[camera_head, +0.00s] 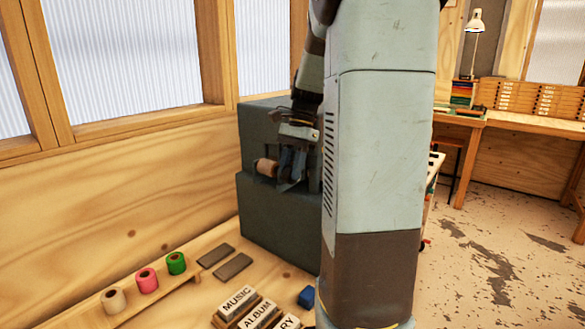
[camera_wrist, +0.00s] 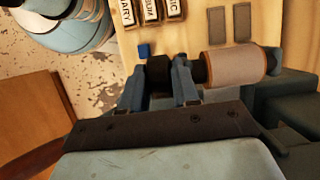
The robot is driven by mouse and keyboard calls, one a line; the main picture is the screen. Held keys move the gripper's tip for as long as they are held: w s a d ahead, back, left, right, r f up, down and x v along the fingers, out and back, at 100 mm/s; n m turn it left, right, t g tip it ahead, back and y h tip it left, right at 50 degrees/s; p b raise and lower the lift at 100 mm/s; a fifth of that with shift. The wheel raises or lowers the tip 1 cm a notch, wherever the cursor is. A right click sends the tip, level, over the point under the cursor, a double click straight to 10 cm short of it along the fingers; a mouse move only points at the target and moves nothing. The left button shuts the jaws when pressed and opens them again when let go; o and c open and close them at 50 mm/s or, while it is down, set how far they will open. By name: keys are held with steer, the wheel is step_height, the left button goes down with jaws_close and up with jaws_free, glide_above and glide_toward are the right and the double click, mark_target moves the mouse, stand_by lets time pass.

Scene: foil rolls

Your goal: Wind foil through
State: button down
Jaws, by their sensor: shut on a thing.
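A dark machine (camera_head: 278,215) stands against the wooden wall in the head view. A tan, copper-toned foil roll (camera_head: 266,167) sits at its opening and shows larger in the wrist view (camera_wrist: 235,62). A dark shaft runs from the roll to a black knob (camera_wrist: 159,70). My gripper (camera_wrist: 160,82) is shut on this knob, with one blue-grey finger on each side. In the head view my gripper (camera_head: 291,168) is right beside the roll and hides the knob. I cannot make out any foil strip leaving the roll.
A ledge holds beige (camera_head: 114,299), pink (camera_head: 147,280) and green (camera_head: 176,263) rolls. Two grey slabs (camera_head: 233,267) lie near the machine. Lettered blocks (camera_head: 236,301) and a small blue block (camera_head: 307,297) lie in front. My column hides part of the machine's right side.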

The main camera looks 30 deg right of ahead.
steer(key=shift+w+r, duration=0.2)
steer(key=shift+w, duration=0.05)
steer(key=c, duration=1.1)
jaws_free()
steer(key=shift+o, duration=0.9)
steer(key=shift+f, duration=0.15)
steer(key=shift+r, duration=0.45)
step_height(320, 180, up, 2)
steer(key=shift+r, duration=0.25)
steer(key=s+a+r, duration=0.3)
steer(key=s+r, duration=0.6)
steer(key=s, duration=0.4)
steer(key=shift+s+a+r, duration=0.25)
steer(key=shift+s+a, duration=0.05)
